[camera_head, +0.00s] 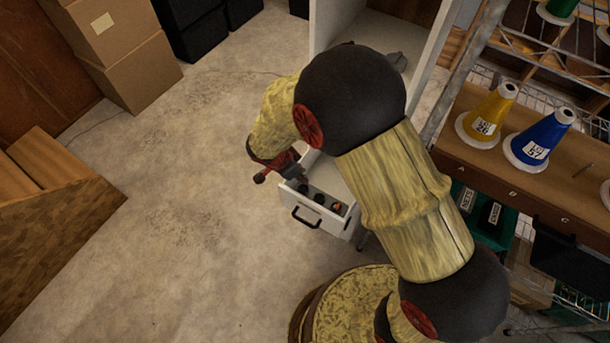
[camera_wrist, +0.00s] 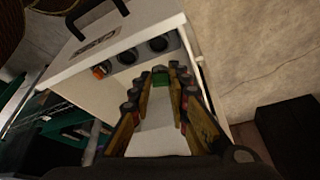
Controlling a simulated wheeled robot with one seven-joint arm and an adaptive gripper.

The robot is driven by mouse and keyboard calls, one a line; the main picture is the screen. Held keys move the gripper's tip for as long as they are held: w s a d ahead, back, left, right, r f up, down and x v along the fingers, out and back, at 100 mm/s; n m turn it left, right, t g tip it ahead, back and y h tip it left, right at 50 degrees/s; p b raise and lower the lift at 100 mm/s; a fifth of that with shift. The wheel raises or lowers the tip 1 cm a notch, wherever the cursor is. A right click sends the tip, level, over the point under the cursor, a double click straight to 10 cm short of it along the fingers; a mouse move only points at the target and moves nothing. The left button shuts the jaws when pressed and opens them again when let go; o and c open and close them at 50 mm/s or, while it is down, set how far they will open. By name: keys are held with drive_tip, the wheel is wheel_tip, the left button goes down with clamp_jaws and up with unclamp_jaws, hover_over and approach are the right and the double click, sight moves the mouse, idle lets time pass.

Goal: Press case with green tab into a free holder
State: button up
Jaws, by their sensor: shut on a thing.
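The case with the green tab (camera_wrist: 161,77) is between the fingertips of my gripper (camera_wrist: 159,82) in the wrist view; only its green part shows clearly. My gripper (camera_head: 284,172) is shut on it, above the back part of an open white drawer (camera_head: 312,213). Dark round holders stand in a row behind the drawer front. In the wrist view, two show dark round tops, one in the middle (camera_wrist: 128,57) and one at the right (camera_wrist: 158,43). The left one has an orange tab (camera_wrist: 100,71). The held case looks apart from the holders.
The drawer front has a dark handle (camera_head: 306,217). A white cabinet (camera_head: 332,22) rises behind. At right, a wooden shelf (camera_head: 520,180) carries a yellow cone (camera_head: 487,115) and a blue cone (camera_head: 541,139). Cardboard boxes (camera_head: 125,60) stand at the back left. The floor left of the drawer is clear.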

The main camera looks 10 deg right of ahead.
drive_tip(key=shift+f+b, duration=0.95)
drive_tip(key=shift+f, duration=1.7)
drive_tip(key=shift+f+b, duration=0.8)
drive_tip(key=shift+b, duration=0.35)
drive_tip(key=shift+b, duration=0.5)
drive_tip(key=shift+f+b, duration=0.3)
drive_tip(key=shift+b, duration=0.15)
drive_tip(key=shift+c, duration=0.8)
drive_tip(key=o, duration=0.9)
drive_tip(key=shift+s+r, duration=0.1)
drive_tip(key=shift+o, duration=0.3)
